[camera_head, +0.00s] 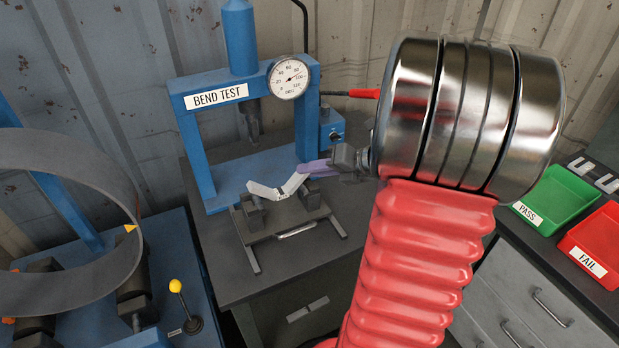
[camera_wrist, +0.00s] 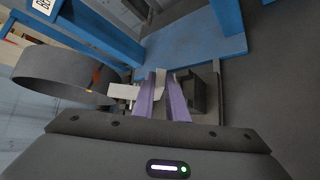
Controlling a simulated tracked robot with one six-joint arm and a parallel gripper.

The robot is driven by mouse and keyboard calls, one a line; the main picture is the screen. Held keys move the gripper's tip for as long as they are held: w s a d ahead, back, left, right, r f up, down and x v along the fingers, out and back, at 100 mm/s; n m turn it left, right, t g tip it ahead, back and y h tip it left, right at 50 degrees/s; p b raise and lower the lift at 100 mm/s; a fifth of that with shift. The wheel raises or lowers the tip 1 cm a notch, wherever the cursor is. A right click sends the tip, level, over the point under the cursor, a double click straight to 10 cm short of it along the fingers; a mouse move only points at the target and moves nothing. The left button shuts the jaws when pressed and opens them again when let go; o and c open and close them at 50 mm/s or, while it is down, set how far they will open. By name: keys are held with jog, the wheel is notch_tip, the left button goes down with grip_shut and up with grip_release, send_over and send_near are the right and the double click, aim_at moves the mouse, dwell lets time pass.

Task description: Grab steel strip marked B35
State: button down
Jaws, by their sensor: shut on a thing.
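A bent, V-shaped pale steel strip (camera_head: 279,188) rests at or just above the black supports of the bend test fixture, below the blue press. No B35 marking is readable on it. My gripper (camera_head: 310,168) reaches in from the right, its purple fingers at the strip's right end. In the wrist view my two purple fingers (camera_wrist: 163,98) are close together, shut on the right end of the strip (camera_wrist: 160,78). The strip's held end is partly hidden by the fingers.
The blue press (camera_head: 220,95) labelled BEND TEST stands behind, with a round dial gauge (camera_head: 289,78). A large grey pipe ring (camera_head: 125,190) and a yellow-knobbed lever (camera_head: 176,286) are at left. A green PASS tray (camera_head: 556,200) and red FAIL tray (camera_head: 597,242) sit at right.

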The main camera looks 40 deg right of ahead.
notch_tip(320, 180, up, 8)
jog(key=shift+f, duration=0.25)
